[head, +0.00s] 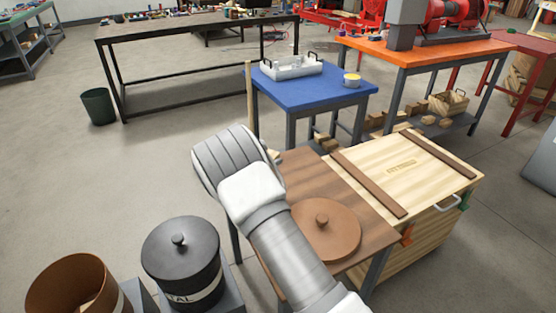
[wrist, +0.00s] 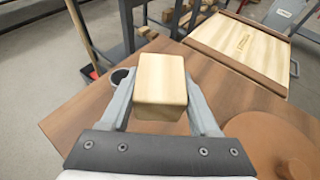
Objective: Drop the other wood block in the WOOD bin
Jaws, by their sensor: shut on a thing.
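My gripper (wrist: 159,92) is shut on a pale wood block (wrist: 161,74) in the wrist view, over a brown wooden table (wrist: 65,120). In the head view my arm hides the jaws and the block. A brown round bin (head: 62,282) stands open at the bottom left of the head view, with something pale wooden inside. No label shows on it. A brown round lid with a knob (head: 325,230) lies on the table to the right of my arm; it also shows in the wrist view (wrist: 265,145).
A lidded black bin (head: 180,262), its label partly readable as "AL", stands between the brown bin and my arm. A wooden crate (head: 400,170) adjoins the table. A blue table (head: 310,92) with a white tray (head: 291,67) stands behind.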

